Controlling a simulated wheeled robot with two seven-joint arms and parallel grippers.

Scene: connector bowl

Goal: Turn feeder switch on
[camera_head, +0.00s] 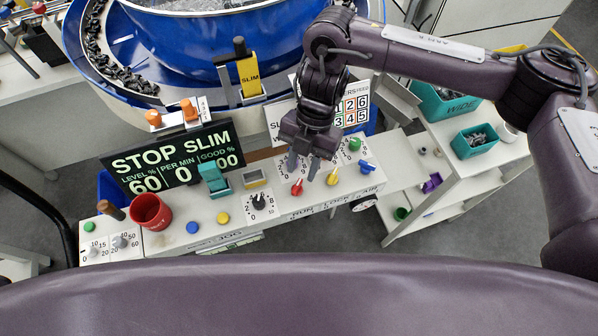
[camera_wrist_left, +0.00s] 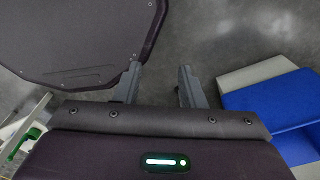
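A white control panel (camera_head: 212,207) runs across the middle of the head view. It carries a black dial knob (camera_head: 259,202), a red-tipped switch (camera_head: 297,188), a yellow-tipped switch (camera_head: 333,178), a green button (camera_head: 355,144) and a blue switch (camera_head: 367,168). I cannot read which one is labelled feeder. My right gripper (camera_head: 303,170) points down over the panel, fingers apart, close to the red-tipped switch; I cannot tell whether it touches. My left gripper (camera_wrist_left: 158,88) is open and empty over the grey floor in the left wrist view; it is outside the head view.
A black display (camera_head: 171,157) reads STOP SLIM. A red cup (camera_head: 151,212) stands on the panel's left part. The blue bowl feeder (camera_head: 190,50) is behind. Teal bins (camera_head: 476,141) sit on the right shelf. A blue object (camera_wrist_left: 275,107) lies right of my left gripper.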

